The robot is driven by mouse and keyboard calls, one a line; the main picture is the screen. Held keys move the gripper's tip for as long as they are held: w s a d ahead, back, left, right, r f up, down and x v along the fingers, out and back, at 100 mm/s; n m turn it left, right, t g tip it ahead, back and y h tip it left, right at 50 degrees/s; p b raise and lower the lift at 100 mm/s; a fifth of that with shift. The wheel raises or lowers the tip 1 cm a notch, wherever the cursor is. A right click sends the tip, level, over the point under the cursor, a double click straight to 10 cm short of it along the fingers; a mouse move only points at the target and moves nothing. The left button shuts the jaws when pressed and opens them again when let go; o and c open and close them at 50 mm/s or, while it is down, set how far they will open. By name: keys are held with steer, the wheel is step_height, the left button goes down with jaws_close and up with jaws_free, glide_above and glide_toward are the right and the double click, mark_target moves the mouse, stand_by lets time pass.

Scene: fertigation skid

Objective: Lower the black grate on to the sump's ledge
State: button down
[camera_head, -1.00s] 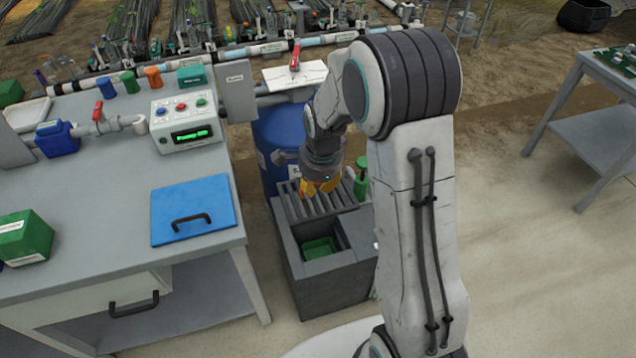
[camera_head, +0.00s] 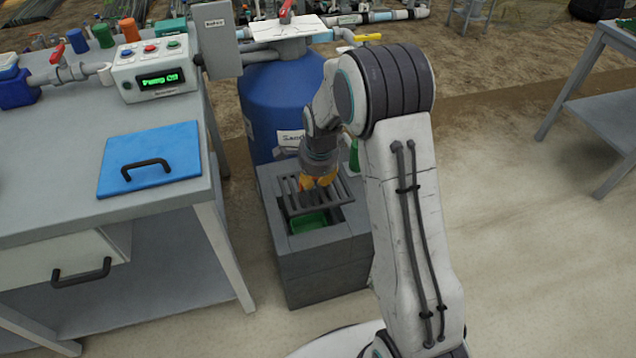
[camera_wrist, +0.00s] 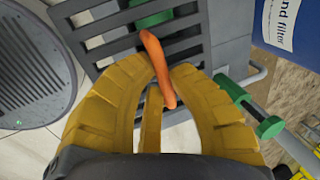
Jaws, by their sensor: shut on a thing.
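The dark slatted grate (camera_head: 337,191) hangs above the open top of the grey sump box (camera_head: 325,265), tilted in the picture. My gripper (camera_head: 319,183) has its yellow fingers closed above the grate. In the wrist view the fingers (camera_wrist: 160,100) close around an orange loop (camera_wrist: 158,65), which stands over the grate's bars (camera_wrist: 110,36). The green bin (camera_head: 308,223) shows inside the sump, below the grate. The grate covers the rear of the opening; the ledge is largely hidden, and I cannot tell whether the grate touches it.
The blue drum (camera_head: 280,100) stands close behind the sump. The grey bench (camera_head: 60,160) with a blue lid (camera_head: 150,160) lies to the left. Another table (camera_head: 605,120) stands far right.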

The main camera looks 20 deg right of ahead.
steer(key=b+x, duration=1.7)
steer(key=x, duration=0.5)
steer(key=shift+f+t, duration=0.25)
steer(key=shift+t, duration=0.05)
steer(key=shift+w, duration=0.15)
stand_by(0.5)
steer(key=c, duration=1.2)
jaws_free()
steer(key=shift+r+p, duration=3.75)
steer(key=shift+r, duration=1.25)
